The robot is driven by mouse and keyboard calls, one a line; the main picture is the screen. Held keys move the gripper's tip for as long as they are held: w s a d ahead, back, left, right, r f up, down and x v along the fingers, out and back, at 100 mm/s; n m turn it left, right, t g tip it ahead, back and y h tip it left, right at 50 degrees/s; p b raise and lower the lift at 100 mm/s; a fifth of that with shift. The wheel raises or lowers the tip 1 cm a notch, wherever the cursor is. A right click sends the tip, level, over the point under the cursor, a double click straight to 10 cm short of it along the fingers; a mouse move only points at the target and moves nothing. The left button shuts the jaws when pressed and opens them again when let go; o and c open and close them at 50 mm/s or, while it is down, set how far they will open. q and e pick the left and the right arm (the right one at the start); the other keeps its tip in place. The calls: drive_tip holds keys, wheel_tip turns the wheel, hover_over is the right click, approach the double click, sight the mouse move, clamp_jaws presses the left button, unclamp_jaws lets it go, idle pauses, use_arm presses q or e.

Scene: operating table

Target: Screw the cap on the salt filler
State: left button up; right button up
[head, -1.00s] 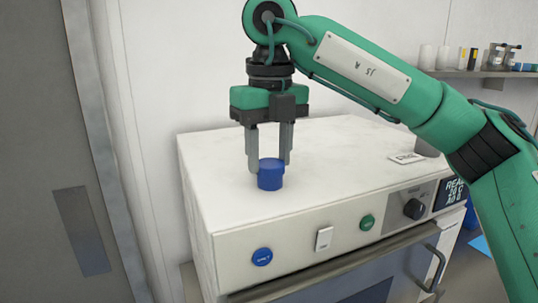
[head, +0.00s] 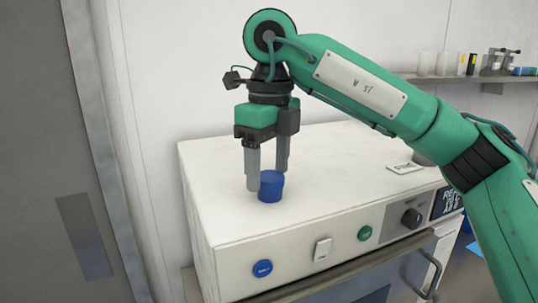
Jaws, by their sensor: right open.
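A blue round cap (head: 271,187) sits upright on the white top of the machine (head: 215,205), near its front left. No filler neck shows beneath it. My right gripper (head: 268,179) points straight down at the cap and is open. One finger is at the cap's left front side and the other is behind it to the right. I cannot tell whether either finger touches the cap. My left gripper is not in view.
A small white label plate (head: 404,168) and a grey cup-like thing (head: 424,158) are at the top's right end. The front has buttons, a knob (head: 412,218) and a door handle (head: 430,277). A wall shelf (head: 465,79) holds several items.

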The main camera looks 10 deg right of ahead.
drive_tip(key=shift+n, duration=0.9)
drive_tip(key=n+p, duration=0.1)
drive_tip(key=n, duration=0.2)
drive_tip(key=shift+r+p, duration=0.1)
drive_tip(key=shift+p, duration=0.3)
drive_tip(key=n+p, duration=0.1)
drive_tip(key=n, duration=0.2)
drive_tip(key=shift+n, duration=0.4)
